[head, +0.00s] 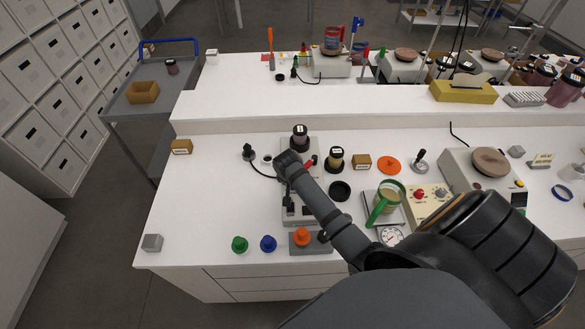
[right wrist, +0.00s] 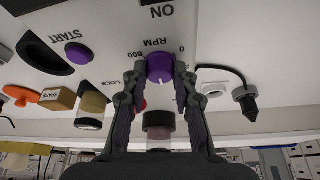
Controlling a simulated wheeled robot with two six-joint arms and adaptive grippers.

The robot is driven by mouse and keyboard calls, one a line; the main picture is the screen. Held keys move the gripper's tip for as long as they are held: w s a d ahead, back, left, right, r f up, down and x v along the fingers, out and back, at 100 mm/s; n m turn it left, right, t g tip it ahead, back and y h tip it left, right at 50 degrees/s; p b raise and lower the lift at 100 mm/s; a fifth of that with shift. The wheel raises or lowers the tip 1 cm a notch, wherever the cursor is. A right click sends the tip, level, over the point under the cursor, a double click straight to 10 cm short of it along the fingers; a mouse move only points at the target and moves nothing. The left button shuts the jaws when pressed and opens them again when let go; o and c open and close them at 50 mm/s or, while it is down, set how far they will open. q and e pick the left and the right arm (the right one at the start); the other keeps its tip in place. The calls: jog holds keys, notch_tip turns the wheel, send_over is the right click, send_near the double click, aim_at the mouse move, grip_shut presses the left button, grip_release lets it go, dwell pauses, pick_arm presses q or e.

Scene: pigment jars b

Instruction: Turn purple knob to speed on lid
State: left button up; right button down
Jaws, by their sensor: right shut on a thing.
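The purple knob (right wrist: 160,66) sits on a white mixer panel, under the letters RPM, with 0 and 800 printed on either side. The picture is upside down there. My right gripper (right wrist: 160,75) is shut on the knob, one finger on each side. In the head view the gripper (head: 288,162) is at the mixer (head: 297,209), and the knob is hidden. A dark jar with a pale label on its lid (head: 299,130) stands just behind the gripper; the label is too small to read. It also shows in the right wrist view (right wrist: 158,122). My left gripper is not in view.
Close by are a purple START button (right wrist: 79,54), an ON label and a red LOCK control (right wrist: 139,104). A yellowish jar (head: 336,160) and a black-tipped plug (head: 249,151) stand beside the mixer.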

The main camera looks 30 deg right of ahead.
jog(key=shift+w+r, duration=0.1)
jog(key=shift+r, duration=0.05)
jog(key=c, duration=1.1)
grip_release()
jog(key=shift+o, duration=0.2)
jog(key=v, duration=1.2)
jog(key=shift+d, duration=0.1)
